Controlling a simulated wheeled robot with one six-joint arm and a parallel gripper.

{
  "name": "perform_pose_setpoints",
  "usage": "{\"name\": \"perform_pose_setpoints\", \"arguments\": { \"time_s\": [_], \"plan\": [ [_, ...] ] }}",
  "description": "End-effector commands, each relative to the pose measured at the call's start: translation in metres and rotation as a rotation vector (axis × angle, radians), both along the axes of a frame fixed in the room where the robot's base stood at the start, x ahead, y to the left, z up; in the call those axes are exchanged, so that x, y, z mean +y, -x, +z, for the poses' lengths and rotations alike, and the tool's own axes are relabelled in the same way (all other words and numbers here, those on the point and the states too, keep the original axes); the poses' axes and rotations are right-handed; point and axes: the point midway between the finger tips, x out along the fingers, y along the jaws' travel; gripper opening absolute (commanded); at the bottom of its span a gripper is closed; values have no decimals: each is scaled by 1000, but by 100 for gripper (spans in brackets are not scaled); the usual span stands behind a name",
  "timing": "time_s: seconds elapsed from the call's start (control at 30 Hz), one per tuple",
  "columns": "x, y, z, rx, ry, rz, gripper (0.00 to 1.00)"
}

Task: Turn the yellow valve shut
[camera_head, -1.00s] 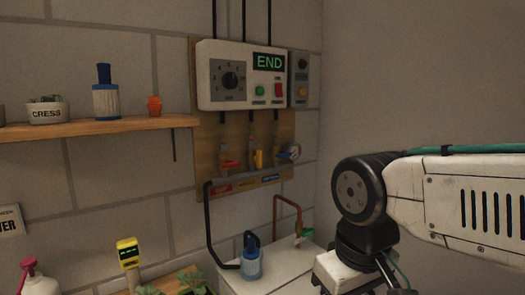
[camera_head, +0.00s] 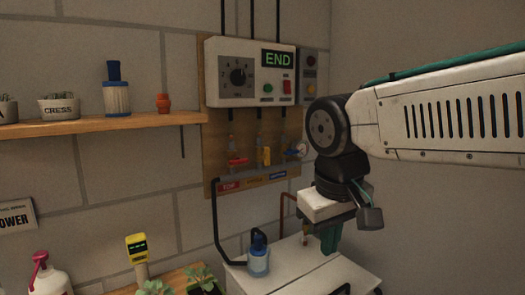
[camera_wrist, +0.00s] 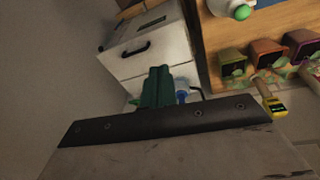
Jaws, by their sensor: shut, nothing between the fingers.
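The yellow valve (camera_head: 267,155) is the middle of three valves on the wooden wall board, below the control box. Its handle stands upright, in line with its pipe. The red valve (camera_head: 238,161) is to its left with its handle lying across. The blue valve (camera_head: 296,153) is to its right, its handle seen less clearly. My gripper (camera_head: 331,238) has green fingers and points down in front of the white cabinet, lower right of the valves and apart from them. In the wrist view the green fingers (camera_wrist: 157,84) are together, with nothing between them.
The control box (camera_head: 250,73) above reads END. A white cabinet (camera_head: 300,263) stands below, with a blue-capped bottle (camera_head: 258,256) and pipes. A wooden shelf (camera_head: 90,129) with pots is at left. Seedlings and a yellow meter (camera_head: 137,250) are at lower left.

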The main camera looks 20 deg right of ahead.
Motion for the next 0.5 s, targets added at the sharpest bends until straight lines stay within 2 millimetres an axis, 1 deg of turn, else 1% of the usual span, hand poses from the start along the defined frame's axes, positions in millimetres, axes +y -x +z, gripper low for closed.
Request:
{"name": "perform_pose_setpoints", "arguments": {
  "time_s": [0.03, 0.07, 0.1, 0.17, 0.2, 0.27, 0.3, 0.37, 0.4, 0.5],
  "plan": [
    [1, -26, 17, -15, 26, 9, 0],
    [1, -40, 27, -26, 44, 12, 0],
    [1, -59, 39, -43, 66, 17, 0],
    [2, -88, 57, -66, 99, 21, 0],
    [4, -107, 69, -83, 121, 25, 0],
    [8, -136, 85, -109, 151, 29, 0],
    [11, -156, 95, -127, 173, 33, 0],
    [16, -185, 109, -156, 202, 36, 0],
    [21, -204, 117, -175, 222, 39, 0],
    [32, -247, 135, -221, 264, 43, 0]
  ]
}}
